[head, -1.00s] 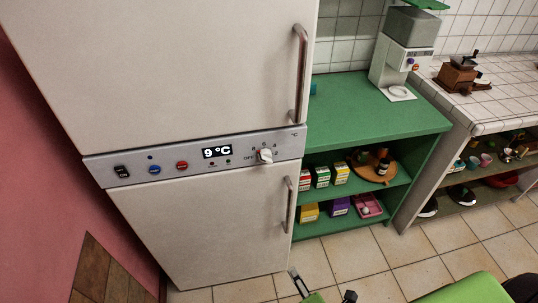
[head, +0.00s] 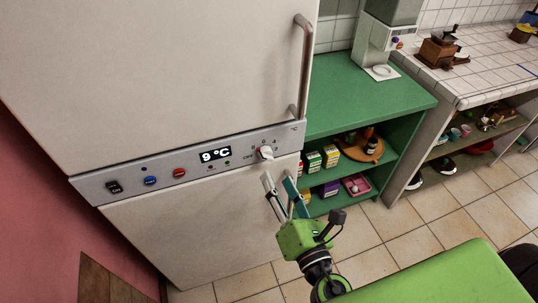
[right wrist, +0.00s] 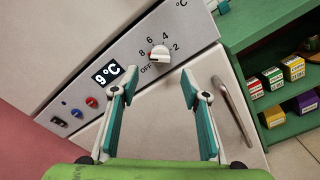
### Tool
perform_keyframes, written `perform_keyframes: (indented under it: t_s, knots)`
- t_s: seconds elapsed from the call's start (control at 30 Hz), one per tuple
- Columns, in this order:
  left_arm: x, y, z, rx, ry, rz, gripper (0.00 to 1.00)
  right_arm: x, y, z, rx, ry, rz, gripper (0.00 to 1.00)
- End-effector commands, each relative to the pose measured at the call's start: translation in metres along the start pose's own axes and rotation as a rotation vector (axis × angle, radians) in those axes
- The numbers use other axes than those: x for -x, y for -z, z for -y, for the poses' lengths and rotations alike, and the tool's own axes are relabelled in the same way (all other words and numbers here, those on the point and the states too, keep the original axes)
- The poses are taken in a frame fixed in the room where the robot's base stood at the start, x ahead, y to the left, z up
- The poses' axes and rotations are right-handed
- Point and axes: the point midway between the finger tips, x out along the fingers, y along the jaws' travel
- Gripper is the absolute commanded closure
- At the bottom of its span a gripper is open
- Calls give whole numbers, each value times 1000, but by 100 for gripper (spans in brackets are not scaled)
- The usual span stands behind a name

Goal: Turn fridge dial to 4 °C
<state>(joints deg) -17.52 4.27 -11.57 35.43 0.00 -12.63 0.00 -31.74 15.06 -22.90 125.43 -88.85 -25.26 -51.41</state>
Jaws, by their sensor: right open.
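The fridge dial (head: 265,153) is a white knob on the grey control strip between the two fridge doors. In the right wrist view the dial (right wrist: 159,54) has the marks OFF, 2, 4, 6 and 8 around it, and its red pointer mark is towards the upper left. The display (head: 216,154) reads 9 °C; it also shows in the right wrist view (right wrist: 107,74). My right gripper (head: 279,181) is open and empty, just below the dial and apart from it. In the right wrist view its fingers (right wrist: 150,88) stand either side below the dial. My left gripper is not in view.
A black switch (head: 114,187), a blue button (head: 151,181) and a red button (head: 180,173) sit left of the display. The upper door handle (head: 302,68) and lower door handle (right wrist: 234,108) stick out near the dial. A green shelf (head: 365,100) stands right of the fridge.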

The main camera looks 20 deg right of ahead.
Motion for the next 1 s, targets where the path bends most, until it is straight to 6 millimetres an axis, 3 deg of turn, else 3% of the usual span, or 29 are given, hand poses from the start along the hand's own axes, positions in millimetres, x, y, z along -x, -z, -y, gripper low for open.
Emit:
perform_keyframes:
  t_s: [0.03, 0.2, 0.4, 0.8, 0.97, 1.0]
  knots:
    - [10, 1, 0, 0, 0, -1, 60, -12, -4, -4, 1, -2, 2, 58]
    - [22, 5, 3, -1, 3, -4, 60, -43, -3, -2, 0, 0, 2, 58]
    - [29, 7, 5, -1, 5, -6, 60, -67, -1, -1, 0, 0, -1, 58]
    - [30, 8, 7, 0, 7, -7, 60, -74, 1, 1, -1, 1, -2, 58]
    - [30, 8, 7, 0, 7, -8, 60, -74, 1, 1, -1, 1, -2, 97]
    - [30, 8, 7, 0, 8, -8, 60, -74, 1, 1, -1, 1, -2, 97]
